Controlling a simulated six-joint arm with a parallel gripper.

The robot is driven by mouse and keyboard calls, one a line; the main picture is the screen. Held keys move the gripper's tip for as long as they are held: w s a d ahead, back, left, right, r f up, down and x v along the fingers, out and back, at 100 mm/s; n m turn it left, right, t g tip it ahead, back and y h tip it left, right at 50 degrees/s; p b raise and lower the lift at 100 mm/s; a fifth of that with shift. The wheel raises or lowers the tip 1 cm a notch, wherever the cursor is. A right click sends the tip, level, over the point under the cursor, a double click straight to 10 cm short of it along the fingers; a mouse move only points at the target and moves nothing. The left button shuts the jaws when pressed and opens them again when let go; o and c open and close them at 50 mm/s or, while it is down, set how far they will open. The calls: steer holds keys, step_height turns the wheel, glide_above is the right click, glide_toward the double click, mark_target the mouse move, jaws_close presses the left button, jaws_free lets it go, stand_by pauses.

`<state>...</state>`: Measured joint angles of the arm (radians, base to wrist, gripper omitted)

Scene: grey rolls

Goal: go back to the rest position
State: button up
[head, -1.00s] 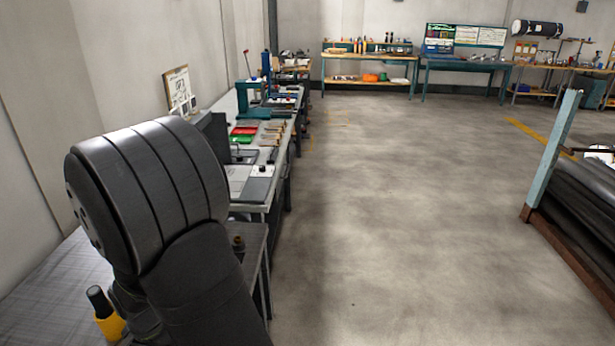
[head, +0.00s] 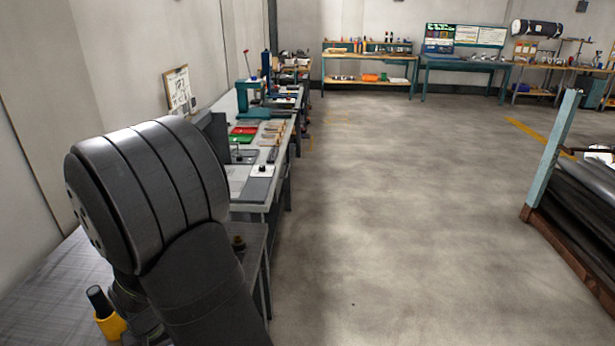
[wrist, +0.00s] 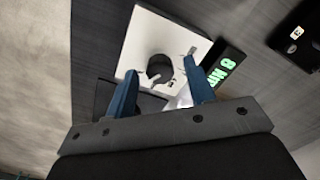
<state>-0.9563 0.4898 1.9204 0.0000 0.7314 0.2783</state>
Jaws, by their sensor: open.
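In the wrist view my gripper (wrist: 161,66) has its two blue fingers wide apart, with nothing held between them. Beyond the fingertips lies a white square plate (wrist: 140,45) with a dark round part (wrist: 160,69) on it. The plate appears apart from the fingers, but the distance is hard to judge. In the head view my large dark grey arm links fill the lower left, and the gripper's fingers are hidden there.
A black display (wrist: 221,68) with green characters lies right of the plate. A black box (wrist: 296,36) is at the upper right. In the head view, a yellow and black item (head: 107,315) stands on the grey table (head: 45,295).

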steer(key=shift+n, duration=0.4)
steer(key=o, duration=1.1)
steer(key=w+a+r+m+t+y, duration=0.1)
steer(key=w+a+r+m+y, duration=0.15)
steer(key=a+r+m, duration=0.55)
steer(key=w+a+r+m+t+y, duration=0.1)
steer(key=w+a+r+y, duration=0.15)
steer(key=a+r, duration=0.7)
steer(key=shift+h, duration=0.5)
steer(key=f, duration=0.2)
steer(key=w+f, duration=0.1)
steer(key=f, duration=0.1)
steer(key=w+f, duration=0.1)
steer(key=shift+w+d+f, duration=0.1)
steer(key=shift+d+f, duration=0.2)
steer(key=shift+f, duration=0.1)
steer(key=v, duration=1)
